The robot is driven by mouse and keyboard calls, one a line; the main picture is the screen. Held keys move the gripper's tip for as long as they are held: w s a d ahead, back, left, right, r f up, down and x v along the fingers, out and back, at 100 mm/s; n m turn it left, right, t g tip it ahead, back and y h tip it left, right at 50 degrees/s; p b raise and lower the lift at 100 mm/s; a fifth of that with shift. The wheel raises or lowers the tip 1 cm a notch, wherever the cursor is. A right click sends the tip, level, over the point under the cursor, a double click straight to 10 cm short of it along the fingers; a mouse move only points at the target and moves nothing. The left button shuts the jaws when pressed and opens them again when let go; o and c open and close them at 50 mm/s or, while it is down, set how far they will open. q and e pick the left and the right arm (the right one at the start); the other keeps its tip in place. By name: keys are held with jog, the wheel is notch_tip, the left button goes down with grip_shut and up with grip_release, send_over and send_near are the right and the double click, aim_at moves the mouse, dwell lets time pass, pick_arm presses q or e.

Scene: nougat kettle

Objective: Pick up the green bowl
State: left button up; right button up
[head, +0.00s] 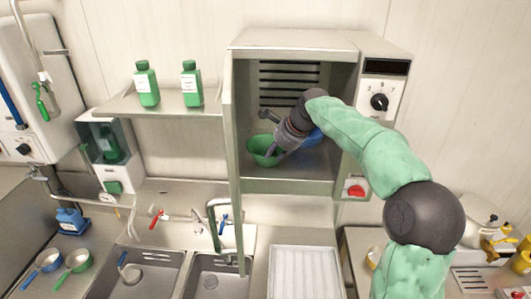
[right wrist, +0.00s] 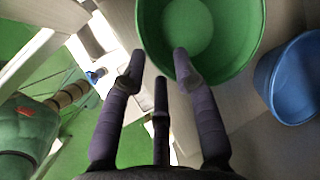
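The green bowl (head: 259,146) sits inside the open steel cabinet, toward its left side. It also shows large at the top of the right wrist view (right wrist: 230,55). My right gripper (head: 274,150) reaches into the cabinet at the bowl's right side. My left gripper is not in the head view.
A blue bowl (right wrist: 290,80) stands in the cabinet (head: 290,187), right of the green one and partly behind my wrist. The cabinet door (head: 232,160) stands open at the left. Green bottles (head: 147,85) stand on a shelf to the left; sinks (head: 140,275) lie below.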

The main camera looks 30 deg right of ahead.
aim_at(271, 158)
jog(key=p+x, duration=0.1)
jog(key=x, duration=0.3)
jog(key=shift+s+d+f, duration=0.15)
jog(key=shift+s+f, duration=0.05)
jog(key=shift+f, duration=0.05)
jog(key=shift+w+f, duration=0.15)
jog(key=shift+w, duration=0.15)
jog(key=shift+s, duration=0.25)
grip_shut()
jog(key=shift+w, duration=0.1)
